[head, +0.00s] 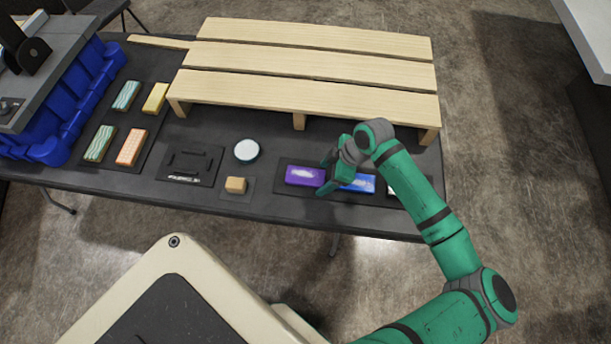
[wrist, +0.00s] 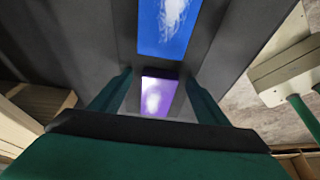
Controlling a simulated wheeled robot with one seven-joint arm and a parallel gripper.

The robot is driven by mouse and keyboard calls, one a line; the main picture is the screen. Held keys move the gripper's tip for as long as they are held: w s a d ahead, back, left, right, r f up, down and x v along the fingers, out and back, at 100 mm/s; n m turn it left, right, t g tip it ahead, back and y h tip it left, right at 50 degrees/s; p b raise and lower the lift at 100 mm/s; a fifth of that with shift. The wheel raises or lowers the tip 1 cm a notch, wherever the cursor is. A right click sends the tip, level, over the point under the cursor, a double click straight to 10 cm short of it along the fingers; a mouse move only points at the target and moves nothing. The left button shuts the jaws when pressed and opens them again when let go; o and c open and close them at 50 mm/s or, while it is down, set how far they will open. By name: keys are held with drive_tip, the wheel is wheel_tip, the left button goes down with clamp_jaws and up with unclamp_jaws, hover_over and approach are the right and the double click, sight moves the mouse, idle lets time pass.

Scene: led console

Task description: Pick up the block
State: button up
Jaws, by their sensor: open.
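A small tan wooden block (head: 236,185) sits on a dark square pad (head: 236,195) near the front edge of the table in the head view. It does not clearly show in the wrist view. My gripper (head: 329,176) is to the right of the block, over the purple and blue panels, and apart from the block. In the wrist view my gripper (wrist: 158,80) has its two green fingers spread, with the purple panel showing between them. Nothing is held.
A purple panel (head: 304,176) and a blue panel (head: 358,184) lie right of the block. A white round button (head: 246,150) is just behind it. A slatted wooden rack (head: 310,65) fills the back. A blue crate (head: 82,92) and several coloured bars stand left.

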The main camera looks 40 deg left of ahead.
drive_tip(key=c, duration=1.2)
drive_tip(key=shift+r, duration=0.1)
drive_tip(key=shift+c, duration=0.2)
